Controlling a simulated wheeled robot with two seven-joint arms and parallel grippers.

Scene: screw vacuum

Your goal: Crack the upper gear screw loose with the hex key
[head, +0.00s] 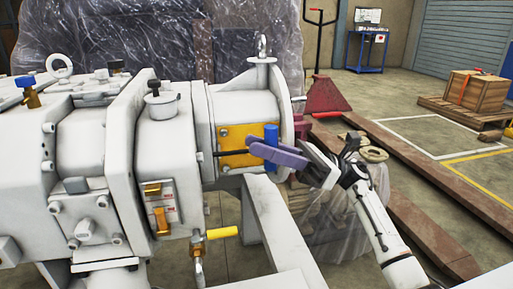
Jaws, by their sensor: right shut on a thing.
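The hex key (271,132) has an upright blue handle, and a thin dark shaft runs left from it. My right gripper (268,150), with long purple fingers, comes in from the right and is shut on the hex key's handle. The shaft's left end meets the edge of the white pump housing (203,130), in front of an orange-yellow panel (232,136). The upper gear screw is too small to make out at the shaft's tip. I cannot tell whether the key is seated in it. My left gripper is not in view.
The large white screw vacuum pump (80,140) fills the left. A yellow-handled valve (222,233) sticks out below. A grey frame beam (275,225) runs under the arm. Behind are a plastic-wrapped load (150,40), a red pallet jack (325,95) and a wooden crate (482,95).

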